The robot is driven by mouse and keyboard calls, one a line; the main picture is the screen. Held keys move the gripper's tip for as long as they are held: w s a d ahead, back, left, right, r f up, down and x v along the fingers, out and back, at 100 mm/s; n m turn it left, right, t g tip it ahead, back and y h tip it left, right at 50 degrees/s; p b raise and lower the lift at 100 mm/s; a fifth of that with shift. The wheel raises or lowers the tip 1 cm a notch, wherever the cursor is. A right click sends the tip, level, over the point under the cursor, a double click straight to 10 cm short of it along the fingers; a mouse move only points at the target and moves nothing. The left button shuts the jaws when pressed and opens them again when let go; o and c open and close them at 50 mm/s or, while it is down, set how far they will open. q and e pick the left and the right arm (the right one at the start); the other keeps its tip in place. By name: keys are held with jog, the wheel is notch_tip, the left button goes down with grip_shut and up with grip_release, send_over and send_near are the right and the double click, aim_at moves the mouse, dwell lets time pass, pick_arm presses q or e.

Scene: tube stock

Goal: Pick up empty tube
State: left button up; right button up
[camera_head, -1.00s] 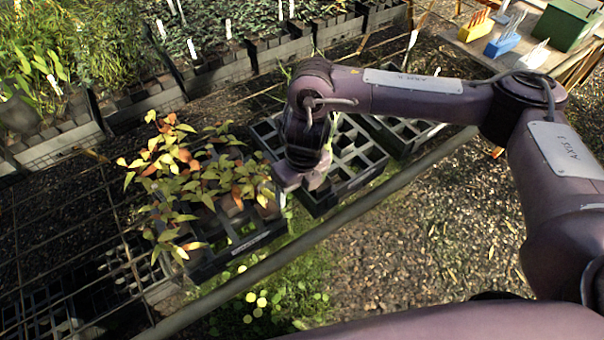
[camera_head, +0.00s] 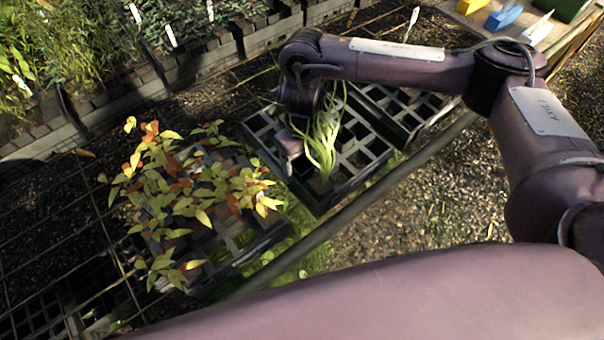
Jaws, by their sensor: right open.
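My right gripper (camera_head: 290,145) points down over the left part of a black grid tray (camera_head: 368,166). It is open, with its fingertips small and partly hidden by my wrist. Several other cells of the tray look bare. I cannot make out a separate empty tube, nor anything between the fingers. My left gripper is out of view.
A tray of leafy green and orange plants (camera_head: 190,190) stands to the left. Another black tray (camera_head: 425,112) lies behind, to the right. A long rail (camera_head: 400,178) runs along the bench front. A side table (camera_head: 565,38) holds colored racks.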

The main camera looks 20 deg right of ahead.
aim_at(302, 163)
notch_tip(302, 163, down, 3)
jog(key=shift+w+r, duration=0.15)
jog(key=shift+r, duration=0.05)
jog(key=shift+f, duration=0.5)
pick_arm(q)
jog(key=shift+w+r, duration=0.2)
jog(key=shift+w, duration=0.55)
pick_arm(e)
jog(key=c, duration=1.3)
jog(key=shift+r, duration=0.1)
